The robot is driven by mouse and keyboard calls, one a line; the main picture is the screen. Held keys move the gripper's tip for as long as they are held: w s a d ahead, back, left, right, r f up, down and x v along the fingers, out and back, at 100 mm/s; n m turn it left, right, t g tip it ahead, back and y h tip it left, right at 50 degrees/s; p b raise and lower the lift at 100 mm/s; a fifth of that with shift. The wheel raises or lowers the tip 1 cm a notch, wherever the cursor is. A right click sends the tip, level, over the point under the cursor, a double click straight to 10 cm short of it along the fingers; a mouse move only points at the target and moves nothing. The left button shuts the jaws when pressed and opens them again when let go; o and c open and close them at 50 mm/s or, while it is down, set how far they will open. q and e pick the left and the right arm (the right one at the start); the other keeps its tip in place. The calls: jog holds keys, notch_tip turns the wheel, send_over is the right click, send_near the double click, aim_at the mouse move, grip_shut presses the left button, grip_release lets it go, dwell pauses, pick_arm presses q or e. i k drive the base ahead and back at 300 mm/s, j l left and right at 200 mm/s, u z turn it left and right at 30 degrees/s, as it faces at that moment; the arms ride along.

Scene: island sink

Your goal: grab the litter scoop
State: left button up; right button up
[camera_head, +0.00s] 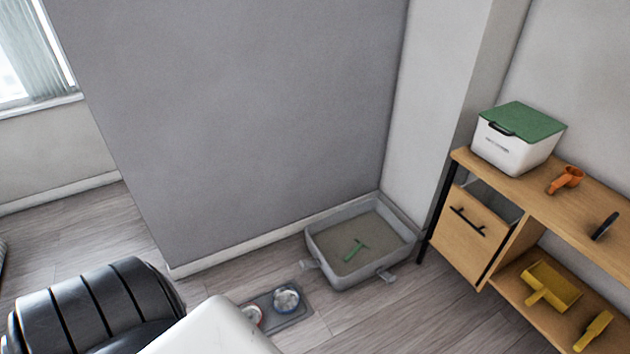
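A small green scoop-like tool (354,249) lies on the litter inside the grey litter box (316,255), which stands on the floor against the wall corner. The green tool looks like the litter scoop, but it is small in the picture. An orange scoop (566,178) lies on top of the wooden cabinet at the right. Neither of my grippers is in view.
The wooden cabinet (540,212) carries a white bin with a green lid (517,137) and a dark brush-like item (605,226). A yellow dustpan (551,286) and yellow brush (594,330) lie on its lower shelf. A feeding tray with bowls (291,318) sits before the litter box.

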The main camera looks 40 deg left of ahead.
aim_at(356, 250)
jog(key=u, duration=0.95)
jog(key=i, duration=0.85)
jog(key=l+z, duration=0.05)
jog(key=l, duration=0.05)
